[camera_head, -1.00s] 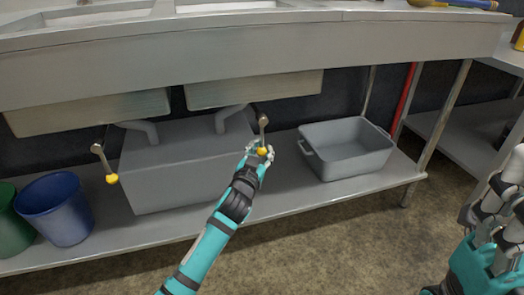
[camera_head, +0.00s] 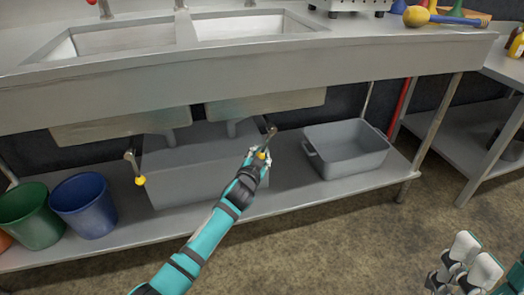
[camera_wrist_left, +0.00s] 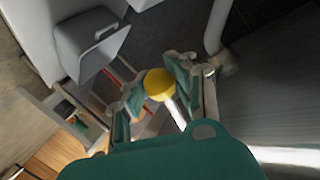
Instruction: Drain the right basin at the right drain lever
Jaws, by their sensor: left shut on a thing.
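The right drain lever (camera_head: 267,144) is a short metal handle with a yellow knob, under the right basin (camera_head: 250,24). It hangs down, with its knob end slanting slightly left. My left gripper (camera_head: 262,157) is shut on the knob; the left wrist view shows the yellow knob (camera_wrist_left: 158,84) between its fingertips. The basin's bottom shows little. The left drain lever (camera_head: 135,168) has a similar yellow knob and stands apart from my arm. My right gripper (camera_head: 468,264) is partly in view at the lower right, away from the sink, and its jaws are unclear.
A grey tub (camera_head: 345,150) stands on the lower shelf right of the lever. A grey box (camera_head: 190,175) sits behind the levers. Blue (camera_head: 84,205) and green (camera_head: 30,215) buckets stand at the left. A table leg (camera_head: 437,125) rises right of the tub.

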